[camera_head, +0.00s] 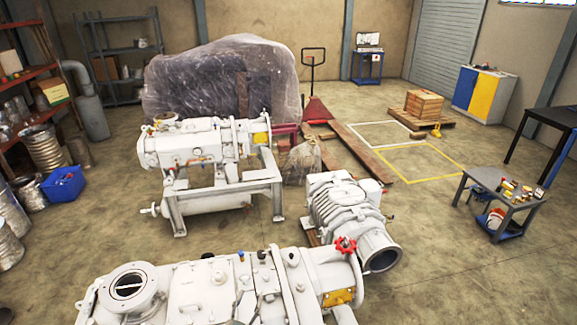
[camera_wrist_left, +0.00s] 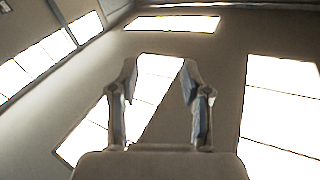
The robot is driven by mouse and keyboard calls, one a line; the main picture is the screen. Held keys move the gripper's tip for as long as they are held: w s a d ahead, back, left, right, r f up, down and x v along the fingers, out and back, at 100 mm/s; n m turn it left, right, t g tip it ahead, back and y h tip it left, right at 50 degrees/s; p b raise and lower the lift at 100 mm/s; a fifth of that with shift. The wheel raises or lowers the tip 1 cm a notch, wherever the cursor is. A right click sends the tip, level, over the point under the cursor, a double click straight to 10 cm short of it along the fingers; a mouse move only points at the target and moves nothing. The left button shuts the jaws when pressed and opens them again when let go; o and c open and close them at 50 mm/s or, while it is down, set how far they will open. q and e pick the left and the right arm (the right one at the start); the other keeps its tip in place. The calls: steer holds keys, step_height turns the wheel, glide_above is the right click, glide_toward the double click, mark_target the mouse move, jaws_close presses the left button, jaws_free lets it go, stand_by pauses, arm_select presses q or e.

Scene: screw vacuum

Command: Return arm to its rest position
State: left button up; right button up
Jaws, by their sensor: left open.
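My left gripper (camera_wrist_left: 158,72) shows in the left wrist view with its two fingers spread apart. Nothing is between them. It points up toward bright windows (camera_wrist_left: 180,23) and a plain wall. I cannot clearly make out this gripper in the head view. My right gripper is not in view.
A second white pump on a frame (camera_head: 205,145) and a ribbed blower (camera_head: 345,210) stand beyond the near pump. A tool table (camera_head: 490,180) is at right, and a blue bin (camera_head: 63,184) at left. Open floor (camera_head: 430,260) lies to the right.

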arm_select(q)
steer(key=s+a+f+n+g+y, duration=0.6)
steer(key=s+a+f, duration=0.3)
steer(key=s+f, duration=0.35)
steer(key=s+f+m+g+h, duration=0.3)
steer(key=s+g, duration=0.6)
steer(key=s, duration=0.9)
step_height(320, 180, down, 30)
steer(key=s+y+b, duration=0.1)
steer(key=b, duration=0.3)
steer(key=s+a+f+g+b, duration=0.1)
steer(key=s+a+f+b, duration=0.1)
steer(key=s+f, duration=0.7)
steer(key=s+a+f+g+b, duration=0.1)
steer(key=s+a+f+b, duration=0.1)
steer(key=s+f, duration=0.7)
step_height(320, 180, down, 4)
steer(key=shift+s+r+y, duration=0.1)
steer(key=shift+s+y, duration=0.15)
steer(key=shift+y, duration=0.05)
